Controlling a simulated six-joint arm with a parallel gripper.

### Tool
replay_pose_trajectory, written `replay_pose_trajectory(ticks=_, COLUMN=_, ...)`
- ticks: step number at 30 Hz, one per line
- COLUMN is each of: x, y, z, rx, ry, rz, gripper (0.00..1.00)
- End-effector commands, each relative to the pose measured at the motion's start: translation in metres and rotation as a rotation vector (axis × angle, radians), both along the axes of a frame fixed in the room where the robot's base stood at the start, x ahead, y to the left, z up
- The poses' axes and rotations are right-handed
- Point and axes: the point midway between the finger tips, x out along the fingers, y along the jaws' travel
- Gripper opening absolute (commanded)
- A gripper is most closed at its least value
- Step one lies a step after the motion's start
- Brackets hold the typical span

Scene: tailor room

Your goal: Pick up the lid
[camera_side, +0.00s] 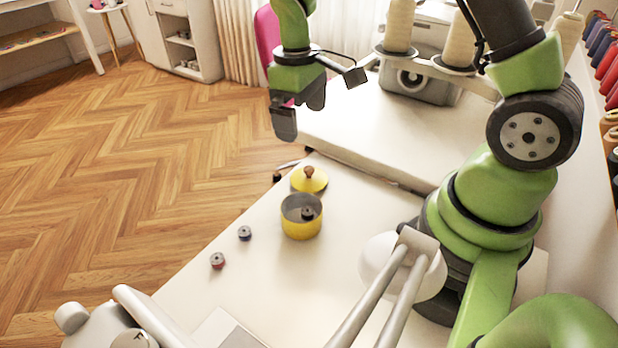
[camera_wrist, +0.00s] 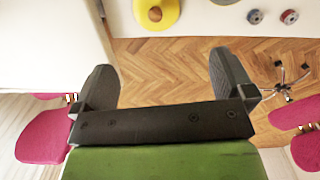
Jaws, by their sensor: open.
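The yellow lid (camera_side: 309,180) with a brown knob lies on the white table, just behind the yellow pot in the side view. It also shows at the top edge of the wrist view (camera_wrist: 170,14), partly cut off. The yellow pot (camera_side: 301,222) stands open with a dark bobbin (camera_side: 307,213) inside. My gripper (camera_side: 300,118) hangs above and behind the lid, apart from it. Its two fingers stand wide apart and empty in the wrist view (camera_wrist: 165,88).
Two small bobbins, one dark blue (camera_side: 244,233) and one red (camera_side: 217,261), lie left of the pot near the table edge. A sewing machine (camera_side: 420,78) with thread cones stands at the back. White lamp arms (camera_side: 385,290) cross the front. Bare table lies right of the pot.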

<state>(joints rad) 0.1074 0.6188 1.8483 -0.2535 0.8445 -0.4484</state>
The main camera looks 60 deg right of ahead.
Motion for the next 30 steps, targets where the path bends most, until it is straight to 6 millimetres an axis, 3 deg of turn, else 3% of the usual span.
replay_pose_trajectory(ticks=3, x=0.002, y=-0.004, z=-0.024, rx=-0.002, ry=0.05, rz=0.036, gripper=1.0)
replay_pose_trajectory(ticks=12, x=-0.002, y=-0.007, z=-0.064, rx=-0.003, ry=0.073, rz=0.054, gripper=1.0)
replay_pose_trajectory(ticks=30, x=-0.008, y=-0.009, z=-0.13, rx=-0.004, ry=0.068, rz=0.051, gripper=1.0)
